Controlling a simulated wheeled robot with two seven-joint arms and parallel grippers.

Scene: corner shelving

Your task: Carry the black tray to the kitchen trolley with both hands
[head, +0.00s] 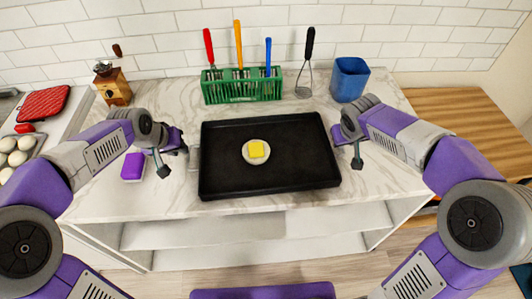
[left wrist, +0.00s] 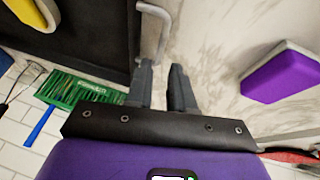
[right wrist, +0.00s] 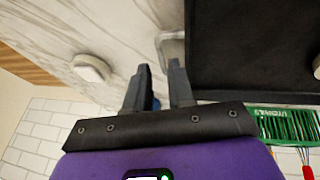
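The black tray (head: 225,180) lies flat on the marble counter, with a pale round dish (head: 246,160) and a yellow block (head: 257,149) in its middle. A grey handle (left wrist: 158,30) shows at its left end in the left wrist view. Another handle (right wrist: 170,48) shows at its right end in the right wrist view. My left gripper (left wrist: 163,75) is open, its fingertips close to the left handle. My right gripper (right wrist: 160,72) is open, its fingertips close to the right handle. Neither is closed on a handle. I cannot clearly identify the kitchen trolley.
A green rack (head: 243,90) of utensils and a blue container (head: 349,80) stand behind the tray. A purple-and-white sponge (head: 133,167) lies left of my left gripper. A coffee grinder (head: 113,87) stands at back left. A slatted wooden surface (head: 462,118) is at right.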

